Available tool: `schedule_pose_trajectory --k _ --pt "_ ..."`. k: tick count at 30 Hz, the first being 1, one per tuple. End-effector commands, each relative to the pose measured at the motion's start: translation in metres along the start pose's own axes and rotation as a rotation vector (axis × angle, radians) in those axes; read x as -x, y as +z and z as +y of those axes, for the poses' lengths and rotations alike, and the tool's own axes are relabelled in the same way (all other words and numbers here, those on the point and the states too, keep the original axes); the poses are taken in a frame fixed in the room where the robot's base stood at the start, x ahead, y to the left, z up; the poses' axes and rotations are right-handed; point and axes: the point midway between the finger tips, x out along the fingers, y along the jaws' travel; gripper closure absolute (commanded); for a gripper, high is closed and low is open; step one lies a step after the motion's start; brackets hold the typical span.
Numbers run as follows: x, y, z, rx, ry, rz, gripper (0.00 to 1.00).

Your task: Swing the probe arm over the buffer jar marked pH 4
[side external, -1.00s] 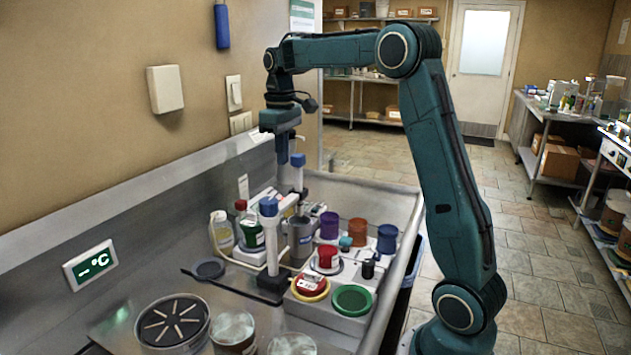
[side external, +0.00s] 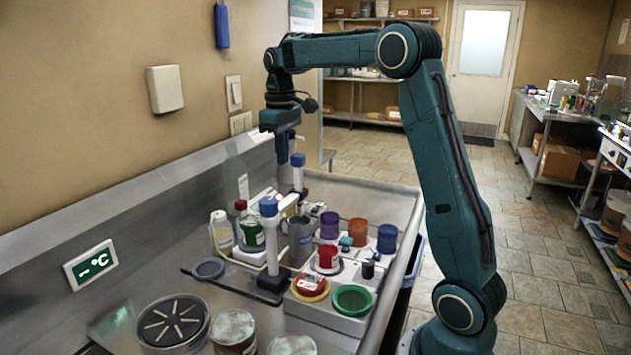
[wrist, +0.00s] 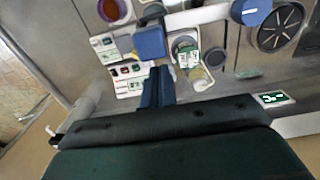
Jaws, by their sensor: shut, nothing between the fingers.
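My gripper (side external: 283,152) is shut and empty, pointing down above the back of the steel counter. In the wrist view its closed blue fingers (wrist: 157,88) sit just below a blue cap. The near post (side external: 269,225) is white with a blue cap and dark base. A rear blue-capped post (side external: 298,172) stands behind it. A pale bar (wrist: 195,17) runs between two blue caps in the wrist view and looks like the probe arm. Coloured pots stand to the right: purple (side external: 329,226), orange (side external: 358,232), blue (side external: 387,238) and red (side external: 327,256). I cannot read a pH 4 mark on any.
Bottles with green (side external: 251,234) and cream (side external: 222,232) bodies stand left of the posts. A green dish (side external: 352,300) and a red-topped round item (side external: 310,286) sit in front. A slotted round container (side external: 172,322) is at the near left. The back wall (side external: 100,205) bounds the counter.

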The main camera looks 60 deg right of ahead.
Motion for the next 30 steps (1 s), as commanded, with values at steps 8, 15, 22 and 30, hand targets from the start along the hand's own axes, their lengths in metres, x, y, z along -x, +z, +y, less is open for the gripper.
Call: schedule_pose_trajectory --k 8,15,22,30 --pt "0.0 0.0 0.0 0.0 0.0 0.0 1.0" --pt "0.0 0.0 0.0 0.0 0.0 0.0 1.0" --pt "0.0 0.004 0.001 -0.001 0.0 0.0 1.0" --pt "0.0 0.02 0.004 -0.001 0.0 0.001 1.0"
